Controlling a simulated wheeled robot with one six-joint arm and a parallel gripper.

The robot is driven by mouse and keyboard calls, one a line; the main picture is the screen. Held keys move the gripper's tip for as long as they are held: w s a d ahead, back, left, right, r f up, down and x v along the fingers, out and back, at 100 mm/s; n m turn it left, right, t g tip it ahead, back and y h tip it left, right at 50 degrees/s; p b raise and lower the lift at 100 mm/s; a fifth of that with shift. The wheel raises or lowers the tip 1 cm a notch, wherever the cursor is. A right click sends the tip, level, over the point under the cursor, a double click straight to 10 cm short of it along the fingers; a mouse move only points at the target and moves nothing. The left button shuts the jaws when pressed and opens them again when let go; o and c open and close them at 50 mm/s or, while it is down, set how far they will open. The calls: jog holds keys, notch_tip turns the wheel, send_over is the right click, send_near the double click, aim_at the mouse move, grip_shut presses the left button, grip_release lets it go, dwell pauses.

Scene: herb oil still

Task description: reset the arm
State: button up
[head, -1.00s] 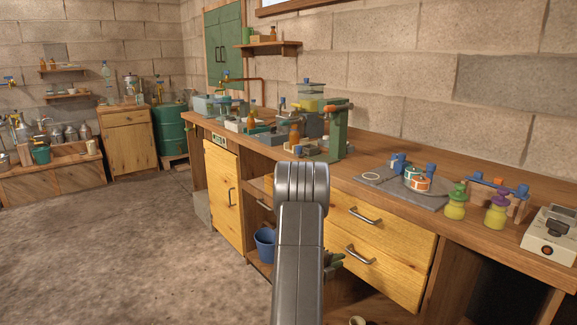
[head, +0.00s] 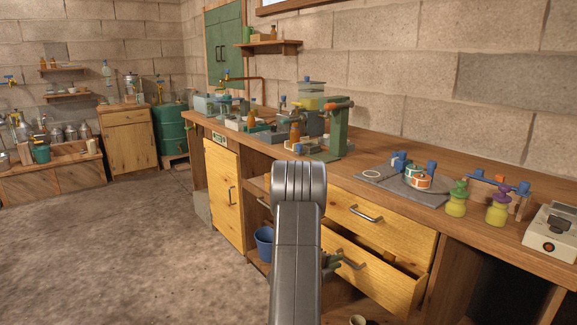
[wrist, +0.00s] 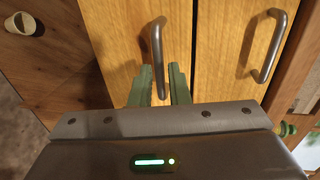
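My gripper (wrist: 160,72) has its two green fingers either side of the metal handle (wrist: 157,40) of the lower drawer in the wrist view. In the head view my gripper (head: 338,260) is mostly hidden behind my grey arm, at the left end of the lower drawer's handle (head: 352,263). The lower drawer (head: 385,284) stands partly pulled out from the workbench. The upper drawer (head: 385,228) above it is shut.
The wooden workbench (head: 350,172) carries glassware, a green stand (head: 339,135), small pots (head: 417,176) and jars (head: 456,200). A blue bucket (head: 264,243) stands on the low shelf left of my arm. The concrete floor (head: 130,250) at left is clear.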

jog(key=p+v, duration=0.1)
jog(key=v, duration=0.8)
jog(key=s+d+r+m+g+p, duration=0.3)
jog(key=s+d+r+m+g, duration=0.15)
jog(key=s+r+m, duration=0.3)
jog(key=s+d+r+m+g+p, duration=0.4)
jog(key=s+d+r+m, duration=0.1)
jog(key=s+r+m, duration=0.3)
jog(key=s+r+m+g+y+p, duration=0.1)
jog(key=s+r+m+y+p, duration=0.1)
jog(key=s+m, duration=0.5)
jog(key=s+r+m+g+y+p, duration=0.2)
jog(key=s+m+y+p, duration=0.1)
jog(key=s+m, duration=0.5)
jog(key=s, duration=0.3)
jog(key=shift+d+r+p, duration=0.15)
jog(key=shift+r+p, duration=0.15)
jog(key=shift+r, duration=0.05)
